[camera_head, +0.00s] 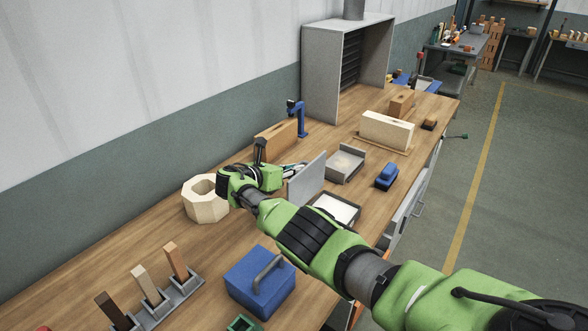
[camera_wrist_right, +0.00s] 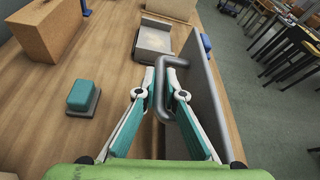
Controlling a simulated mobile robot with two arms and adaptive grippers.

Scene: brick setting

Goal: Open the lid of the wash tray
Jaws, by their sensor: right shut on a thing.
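The wash tray (camera_head: 345,208) is a low grey tray with pale contents, partly hidden behind my right arm. Its grey lid (camera_head: 308,178) stands up near vertical along the tray's left side. In the right wrist view the lid (camera_wrist_right: 209,100) shows nearly edge-on, with a bent grey bar handle (camera_wrist_right: 160,78) on its face. My right gripper (camera_head: 294,168) is on the lid's left side. In the wrist view its fingertips (camera_wrist_right: 161,95) are closed in on the handle from both sides. My left gripper is not in view.
A blue box with a grey handle (camera_head: 262,287) and a pale octagonal block (camera_head: 205,206) stand nearer. Beyond are a grey tray (camera_head: 343,172), a blue brush-like item (camera_head: 387,174) and a pale brick (camera_head: 386,131). A teal-topped block (camera_wrist_right: 84,95) lies left of my gripper.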

